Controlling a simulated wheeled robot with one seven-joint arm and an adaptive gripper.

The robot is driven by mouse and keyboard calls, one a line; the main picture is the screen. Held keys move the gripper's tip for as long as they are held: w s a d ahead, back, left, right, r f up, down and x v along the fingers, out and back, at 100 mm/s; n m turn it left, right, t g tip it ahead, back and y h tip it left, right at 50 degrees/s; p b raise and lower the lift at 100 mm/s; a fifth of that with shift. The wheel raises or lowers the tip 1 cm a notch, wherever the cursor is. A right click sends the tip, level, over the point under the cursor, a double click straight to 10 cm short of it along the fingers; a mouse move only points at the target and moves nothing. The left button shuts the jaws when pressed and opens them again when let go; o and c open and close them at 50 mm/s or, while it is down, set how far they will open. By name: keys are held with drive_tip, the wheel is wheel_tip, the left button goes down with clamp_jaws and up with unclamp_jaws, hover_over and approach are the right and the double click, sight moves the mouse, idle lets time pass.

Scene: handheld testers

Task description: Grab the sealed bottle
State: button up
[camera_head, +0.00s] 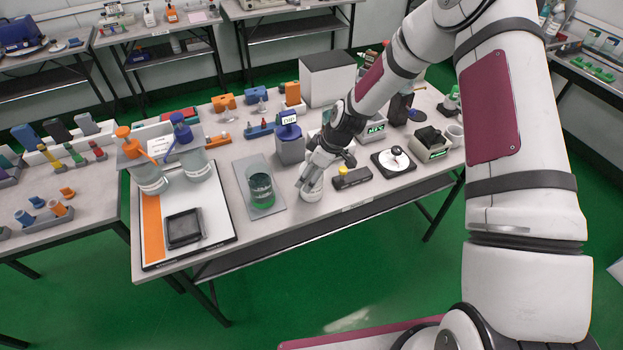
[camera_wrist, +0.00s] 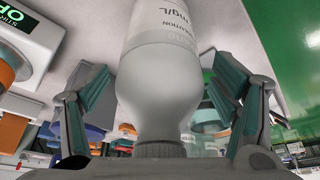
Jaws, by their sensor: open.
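A white bottle (camera_wrist: 158,80) with grey print on its label and a ribbed grey cap (camera_wrist: 160,149) fills the middle of the wrist view. Its lower part (camera_head: 312,190) shows in the head view at the table's front edge, beneath my gripper (camera_head: 317,170). My gripper is open, with one teal-padded finger on each side of the bottle in the wrist view (camera_wrist: 158,96). Gaps show between the pads and the bottle. In the head view my fingers hide the bottle's upper part.
A glass of green liquid (camera_head: 261,190) stands on a grey mat to the left. A small dark device (camera_head: 352,179) with a yellow knob lies close on the right, beside a round-plate instrument (camera_head: 394,162). A blue-topped meter (camera_head: 289,140) stands behind.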

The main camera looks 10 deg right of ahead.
drive_tip(key=shift+c, duration=0.5)
drive_tip(key=c, duration=1.4)
drive_tip(key=shift+c, duration=0.8)
drive_tip(key=shift+r, duration=0.15)
